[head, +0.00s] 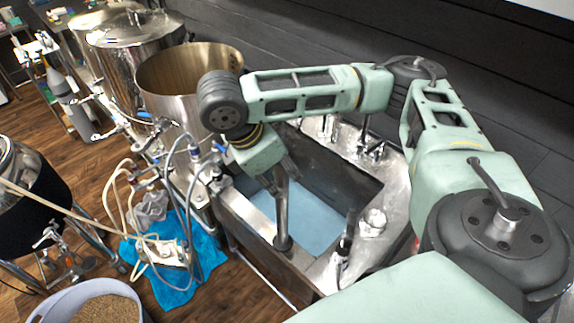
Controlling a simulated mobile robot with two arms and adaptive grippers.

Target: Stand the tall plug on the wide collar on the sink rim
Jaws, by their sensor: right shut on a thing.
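My right gripper (282,177) reaches down over the sink from above and is shut on the tall plug (282,215). The plug is a slim grey metal stem, roughly upright, with a wider dark round foot. The foot overlaps the near rim of the sink (258,228) in the head view; I cannot tell whether it touches the rim. A short, wide silver ring (373,220), which looks like the wide collar, sits on the sink's right rim. It is apart from the plug, to its right. My left gripper is not in view.
A slim dark upright item (345,241) stands on the right rim, between plug and collar. Taps (370,148) stand at the sink's back. Left are a steel pot (180,85), hoses, a blue cloth (180,285) and a grain bucket (62,305).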

